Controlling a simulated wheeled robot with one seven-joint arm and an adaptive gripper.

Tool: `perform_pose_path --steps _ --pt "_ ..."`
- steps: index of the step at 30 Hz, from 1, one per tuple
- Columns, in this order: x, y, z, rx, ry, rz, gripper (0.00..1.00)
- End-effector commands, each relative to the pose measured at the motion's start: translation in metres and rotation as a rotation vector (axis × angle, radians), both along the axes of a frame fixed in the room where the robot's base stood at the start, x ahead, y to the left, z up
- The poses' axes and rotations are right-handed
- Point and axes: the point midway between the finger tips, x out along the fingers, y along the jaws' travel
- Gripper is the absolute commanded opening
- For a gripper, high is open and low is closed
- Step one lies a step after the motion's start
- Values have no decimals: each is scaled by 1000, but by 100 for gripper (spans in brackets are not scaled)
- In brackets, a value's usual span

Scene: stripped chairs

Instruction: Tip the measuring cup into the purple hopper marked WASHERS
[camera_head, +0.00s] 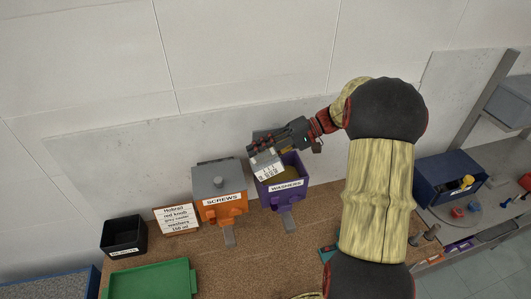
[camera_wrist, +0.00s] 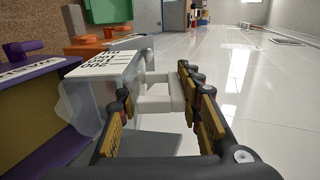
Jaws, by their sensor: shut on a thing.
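The purple hopper (camera_head: 268,198), labelled WASHERS, stands on the bench with its top open and something yellowish-brown inside. My gripper (camera_head: 258,145) is over its back left part, shut on the handle of the measuring cup (camera_head: 264,163). The cup is clear to whitish with dark printed markings. It is at the hopper's mouth and looks tilted. In the wrist view my gripper's fingers (camera_wrist: 158,100) close around the white handle, with the cup (camera_wrist: 95,92) beyond them. The purple hopper (camera_wrist: 35,115) is at the left there. I cannot see the cup's contents.
An orange hopper (camera_head: 228,211), labelled SCREWS and with a grey lid, stands just left. A blue box (camera_head: 448,182) is at the right. A wall is behind.

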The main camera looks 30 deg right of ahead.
Motion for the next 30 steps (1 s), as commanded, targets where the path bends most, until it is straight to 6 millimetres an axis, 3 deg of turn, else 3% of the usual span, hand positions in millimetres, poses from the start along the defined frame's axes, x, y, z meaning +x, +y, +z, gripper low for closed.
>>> perform_pose_path --steps 11,17,24,30 --pt "7 20 -4 -342 108 4 0" --pt "8 22 -9 -442 143 2 0" --pt "10 26 -24 -707 226 4 0" --pt "9 24 -31 -788 256 0 0"
